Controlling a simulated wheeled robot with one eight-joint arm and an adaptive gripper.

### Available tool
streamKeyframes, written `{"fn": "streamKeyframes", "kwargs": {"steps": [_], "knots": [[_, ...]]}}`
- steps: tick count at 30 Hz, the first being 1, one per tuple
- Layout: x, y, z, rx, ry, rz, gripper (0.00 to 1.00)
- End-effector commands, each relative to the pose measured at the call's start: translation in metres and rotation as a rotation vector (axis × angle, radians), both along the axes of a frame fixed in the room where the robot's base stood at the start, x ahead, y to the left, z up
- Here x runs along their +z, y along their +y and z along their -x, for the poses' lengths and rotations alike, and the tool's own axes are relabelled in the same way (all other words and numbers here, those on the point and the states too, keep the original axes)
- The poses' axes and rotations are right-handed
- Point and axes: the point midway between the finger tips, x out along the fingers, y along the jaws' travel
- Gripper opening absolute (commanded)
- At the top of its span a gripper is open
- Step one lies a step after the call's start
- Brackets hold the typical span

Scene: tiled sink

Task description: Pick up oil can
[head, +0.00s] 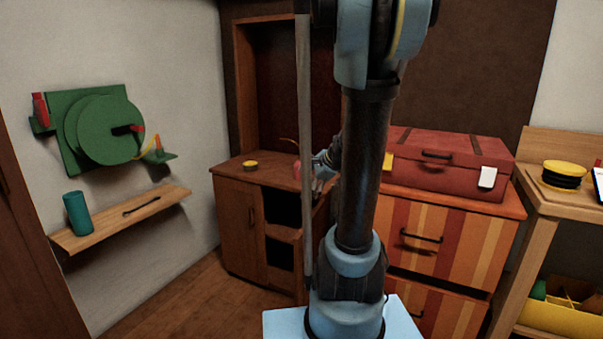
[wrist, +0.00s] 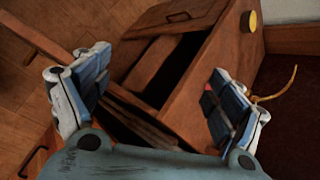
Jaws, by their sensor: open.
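The oil can seems to be the small reddish thing (head: 297,170) with a thin curved spout on the wooden cabinet's top in the head view, partly hidden by my gripper. In the wrist view a thin golden spout (wrist: 279,88) sticks out past the right finger, which covers most of the can's body. My gripper (head: 322,172) is just right of the can in the head view, largely behind my own arm. In the wrist view my gripper (wrist: 155,100) is open, with wide-apart fingers and nothing between them. I cannot tell whether a finger touches the can.
The wooden cabinet (head: 237,219) has open dark compartments. A yellow tin (head: 250,165) stands on its top, also visible in the wrist view (wrist: 251,20). A red suitcase (head: 452,170) lies on striped drawers (head: 420,240) at the right. Floor shows free at the left.

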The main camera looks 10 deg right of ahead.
Motion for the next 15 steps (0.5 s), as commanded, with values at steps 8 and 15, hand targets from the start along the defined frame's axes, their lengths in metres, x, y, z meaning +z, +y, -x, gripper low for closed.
{"fn": "streamKeyframes", "kwargs": {"steps": [8, 15], "knots": [[0.006, -0.037, -0.081, -0.342, 0.041, -0.37, 0.87], [0.003, -0.076, -0.135, -0.585, 0.086, -0.691, 0.87]]}}
